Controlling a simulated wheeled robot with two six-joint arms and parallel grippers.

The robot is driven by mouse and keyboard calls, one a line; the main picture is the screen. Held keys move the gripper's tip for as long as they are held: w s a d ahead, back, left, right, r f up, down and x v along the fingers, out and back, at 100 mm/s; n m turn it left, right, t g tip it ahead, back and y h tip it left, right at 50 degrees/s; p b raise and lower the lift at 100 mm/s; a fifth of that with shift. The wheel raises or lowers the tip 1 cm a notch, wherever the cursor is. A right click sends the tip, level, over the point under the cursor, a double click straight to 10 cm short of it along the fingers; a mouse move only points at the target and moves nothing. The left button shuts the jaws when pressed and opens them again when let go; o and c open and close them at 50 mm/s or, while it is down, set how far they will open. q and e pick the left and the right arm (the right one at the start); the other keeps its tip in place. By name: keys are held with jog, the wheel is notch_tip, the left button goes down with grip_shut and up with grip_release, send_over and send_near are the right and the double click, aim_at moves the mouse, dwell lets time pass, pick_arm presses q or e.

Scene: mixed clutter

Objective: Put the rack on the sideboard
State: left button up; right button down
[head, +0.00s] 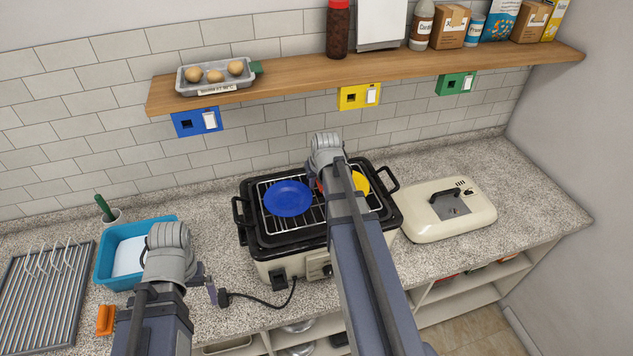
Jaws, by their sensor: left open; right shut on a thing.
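A wire rack (308,222) lies on top of the black-and-cream roaster (283,248) on the counter. A round blue plate (288,198) rests on the rack's left part. A yellow thing (361,183) and a sliver of something orange-red (320,185) show on either side of my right arm. My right gripper is over the roaster; its fingers and what they hold are hidden behind my own arm. My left gripper (213,291) is open, low over the counter left of the roaster. The speckled counter (460,172) seems to be the sideboard.
A cream lid (448,210) lies right of the roaster. A blue tub (108,260) and a grey dish rack (40,300) stand at the left. A black cord (262,301) runs along the front. A wooden shelf (300,82) overhangs the back. Counter behind the lid is clear.

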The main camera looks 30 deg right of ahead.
pick_arm(q)
jog(key=shift+r+p, duration=1.4)
jog(key=shift+r, duration=0.65)
pick_arm(e)
jog(key=shift+r, duration=2.05)
